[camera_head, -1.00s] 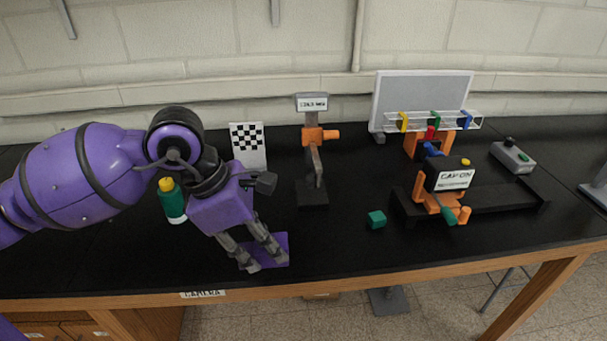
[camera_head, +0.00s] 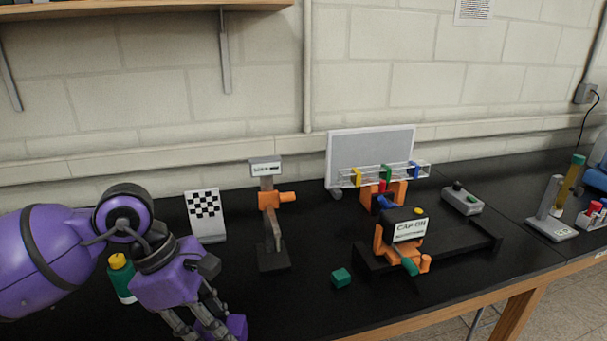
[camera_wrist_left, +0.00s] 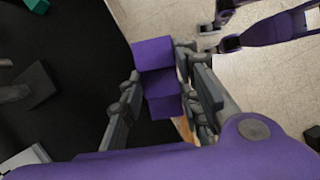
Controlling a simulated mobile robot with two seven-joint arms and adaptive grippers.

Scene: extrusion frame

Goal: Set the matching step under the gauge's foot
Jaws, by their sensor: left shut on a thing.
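The gauge (camera_head: 268,205) stands upright at mid-table in the head view, with a labelled top, an orange clamp and a dark base. Its grey foot (camera_head: 277,238) hangs above the base. My left gripper (camera_head: 205,325) is shut on a purple stepped block (camera_head: 237,327), in front and to the left of the gauge and apart from it. The block also shows between the fingers in the left wrist view (camera_wrist_left: 155,75). A small teal block (camera_head: 341,277) lies on the table to the right of the gauge. Grey and purple parts of mine (camera_wrist_left: 235,30) show at the wrist view's top right; their jaw state is unclear.
A green bottle with a yellow cap (camera_head: 121,277) and a checkered board (camera_head: 206,215) stand left of the gauge. An orange fixture with a "CAP ON" sign (camera_head: 410,230) sits on a black rail at right. Clear table lies between the gauge and the teal block.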

